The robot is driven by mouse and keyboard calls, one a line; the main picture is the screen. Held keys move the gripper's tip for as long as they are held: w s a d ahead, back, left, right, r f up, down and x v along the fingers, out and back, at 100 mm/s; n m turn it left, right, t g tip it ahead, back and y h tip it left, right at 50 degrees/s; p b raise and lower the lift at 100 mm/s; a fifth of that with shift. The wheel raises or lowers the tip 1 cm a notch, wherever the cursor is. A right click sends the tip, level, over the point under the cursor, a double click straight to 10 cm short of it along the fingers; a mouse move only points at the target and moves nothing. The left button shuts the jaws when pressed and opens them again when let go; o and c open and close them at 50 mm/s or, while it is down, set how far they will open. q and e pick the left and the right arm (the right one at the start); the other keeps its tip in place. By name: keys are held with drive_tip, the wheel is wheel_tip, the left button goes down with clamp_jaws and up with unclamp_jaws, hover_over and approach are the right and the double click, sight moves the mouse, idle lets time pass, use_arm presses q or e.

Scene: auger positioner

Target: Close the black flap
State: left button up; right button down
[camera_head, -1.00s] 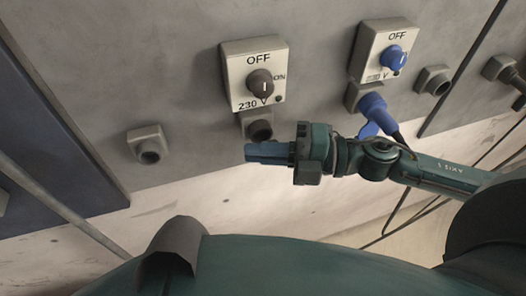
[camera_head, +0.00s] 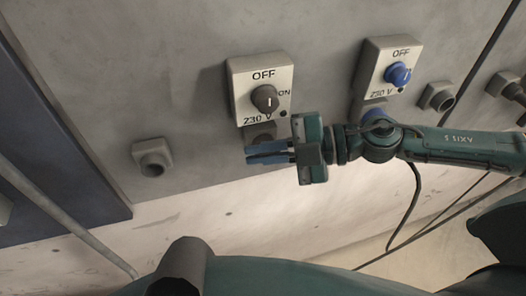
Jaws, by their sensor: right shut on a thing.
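The left switch box (camera_head: 242,90) has a dark knob (camera_head: 265,98) and is marked OFF, ON and 230 V. Just below it is a dark socket (camera_head: 262,132), partly hidden by my right gripper. My right gripper (camera_head: 249,154) lies across the socket's lower part, its blue fingers pointing left and close together. It is shut on the black flap, which is mostly hidden by the fingers, so its angle cannot be told. My left gripper is not in view.
A second switch box (camera_head: 375,60) with a blue knob (camera_head: 397,74) stands to the right, a blue connector (camera_head: 374,114) below it partly behind my arm. Grey sockets sit at left (camera_head: 152,157) and right (camera_head: 437,96). Cables hang at lower right.

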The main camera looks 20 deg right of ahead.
idle(0.3)
drive_tip(key=c, duration=1.6)
unclamp_jaws()
use_arm(q)
drive_tip(key=b, duration=0.2)
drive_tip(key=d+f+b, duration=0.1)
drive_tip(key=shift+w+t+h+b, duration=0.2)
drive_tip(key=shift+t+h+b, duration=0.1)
drive_tip(key=shift+b, duration=0.1)
use_arm(e)
drive_tip(key=v, duration=0.7)
drive_tip(key=shift+d+r, duration=0.1)
drive_tip(key=shift+d, duration=0.1)
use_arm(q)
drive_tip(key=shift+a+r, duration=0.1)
use_arm(e)
drive_tip(key=shift+s, duration=0.15)
